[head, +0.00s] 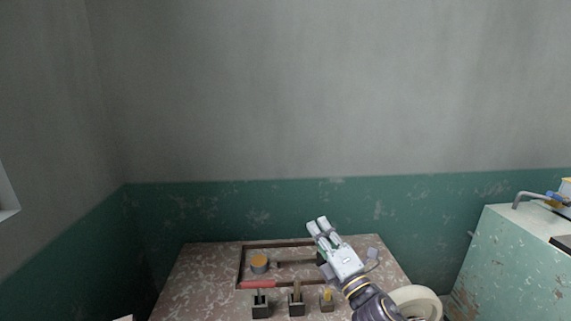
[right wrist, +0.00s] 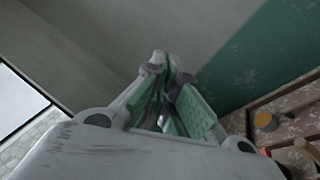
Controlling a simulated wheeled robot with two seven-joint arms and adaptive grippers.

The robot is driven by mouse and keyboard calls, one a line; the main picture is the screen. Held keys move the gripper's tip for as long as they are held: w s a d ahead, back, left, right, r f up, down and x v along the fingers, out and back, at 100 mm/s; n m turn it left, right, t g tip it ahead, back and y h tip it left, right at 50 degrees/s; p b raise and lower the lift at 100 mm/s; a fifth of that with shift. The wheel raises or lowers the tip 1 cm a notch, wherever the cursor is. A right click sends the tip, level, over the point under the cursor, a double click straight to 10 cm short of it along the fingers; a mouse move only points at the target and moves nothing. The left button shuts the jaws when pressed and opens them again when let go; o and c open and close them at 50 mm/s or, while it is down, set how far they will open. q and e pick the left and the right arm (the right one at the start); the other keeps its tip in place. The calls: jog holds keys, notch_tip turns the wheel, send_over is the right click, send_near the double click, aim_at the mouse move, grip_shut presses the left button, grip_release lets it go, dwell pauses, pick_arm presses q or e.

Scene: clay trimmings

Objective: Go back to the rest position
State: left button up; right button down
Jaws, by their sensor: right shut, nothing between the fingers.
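My right gripper (head: 318,226) is raised above the right part of a worn, speckled table in the head view, its fingers pointing up and to the left. In the right wrist view the fingers (right wrist: 165,75) are shut with nothing between them. The gripper touches no object that I can see. My left gripper is in neither view.
The table (head: 190,275) bears a dark frame with an orange-topped pot (head: 260,263), a red-handled tool (head: 258,284) and several small dark holders (head: 296,308). A cream round bowl (head: 418,298) is at the right. A chipped green cabinet (head: 510,265) stands farther right.

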jog(key=s+d+f+m+g+h, duration=0.3)
jog(key=d+f+m+h, duration=0.25)
jog(key=f+m, duration=0.35)
jog(key=s+d+f+m+g+h, duration=0.35)
jog(key=d+f+m, duration=0.3)
jog(key=f, duration=0.35)
jog(key=s+d+f+m+g, duration=0.1)
jog(key=s+f+m+g, duration=0.35)
jog(key=s+f, duration=0.4)
jog(key=s+d+f+m+g, duration=0.1)
jog(key=s+f+m+g, duration=0.35)
jog(key=s, duration=0.65)
notch_tip(320, 180, down, 33)
jog(key=s+g, duration=0.2)
jog(key=s+d+f, duration=0.2)
jog(key=s+f, duration=0.8)
jog(key=s, duration=0.1)
jog(key=s+d+f+n+g, duration=0.1)
jog(key=s+f, duration=0.9)
jog(key=s, duration=0.1)
jog(key=shift+s+d+f, duration=0.15)
jog(key=shift+d+f, duration=0.15)
jog(key=shift+d, duration=0.05)
